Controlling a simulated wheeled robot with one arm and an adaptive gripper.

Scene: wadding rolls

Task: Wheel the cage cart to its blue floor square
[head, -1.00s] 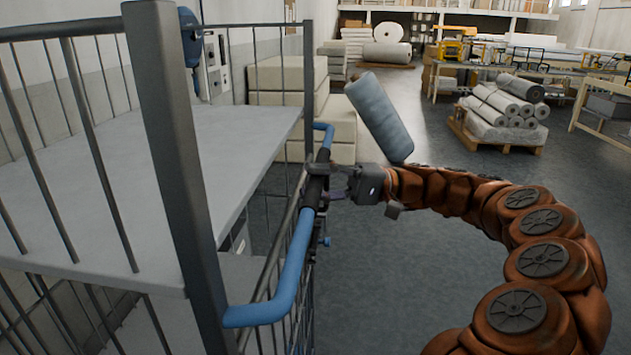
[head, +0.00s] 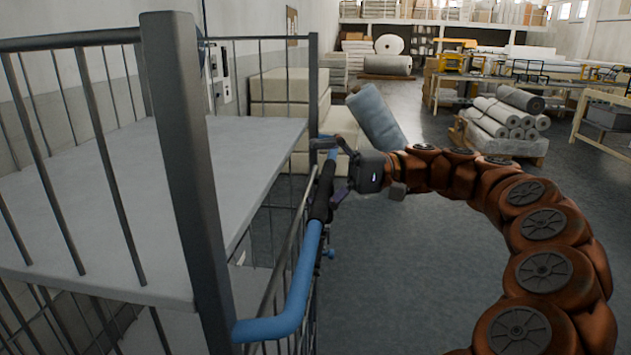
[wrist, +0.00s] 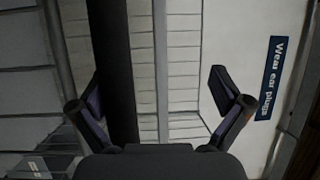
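The cage cart (head: 186,190) fills the left of the head view, with grey posts, thin bars and a pale shelf. Its blue handle (head: 299,285) runs along the near right side and has a black grip section. My gripper (head: 328,168) is at that black section, its fingers spread. In the wrist view, the gripper (wrist: 160,95) is open, and the dark bar (wrist: 112,60) lies between the fingers, much closer to the left one. I cannot tell whether a finger touches it. No blue floor square shows in either view.
A blue-grey roll (head: 376,117) leans beyond my gripper; its support is hidden. Pale stacked blocks (head: 290,92) stand behind the cart by the wall. A pallet of rolls (head: 500,143) and a worktable (head: 470,76) stand at right. Grey floor (head: 420,250) between is clear.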

